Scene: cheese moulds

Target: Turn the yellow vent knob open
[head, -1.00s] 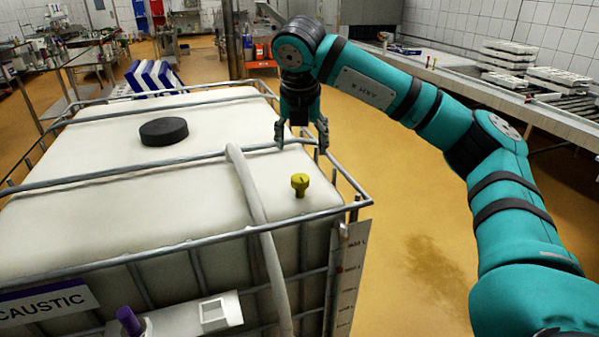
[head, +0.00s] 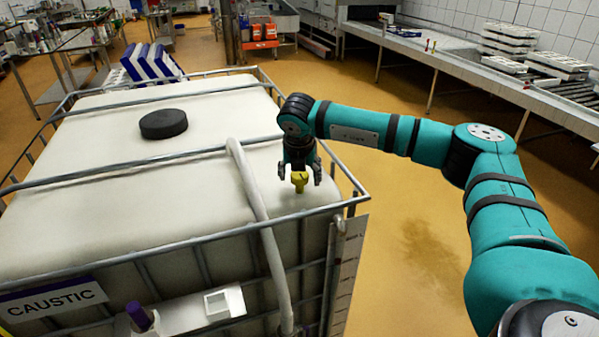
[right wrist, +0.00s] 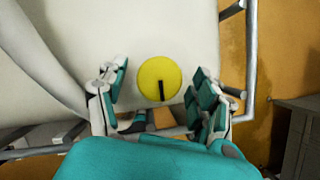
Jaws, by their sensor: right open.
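The yellow vent knob (head: 299,178) stands on top of the white caustic tank (head: 95,225), near its right front corner. In the right wrist view the knob (right wrist: 159,79) is a round yellow disc with a dark line running from near its centre towards the gripper. My right gripper (head: 299,174) points down over the knob, with a finger on either side. In the right wrist view the open fingers (right wrist: 161,90) flank the knob with a gap on each side, so they do not appear to touch it. My left gripper does not show.
A metal cage rail (head: 200,241) runs round the tank top. A pale hose (head: 248,190) crosses the top left of the knob. A black round cap (head: 163,124) sits farther back. Blue-and-white boxes (head: 150,62) stand behind the tank. Open floor (head: 420,215) lies to the right.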

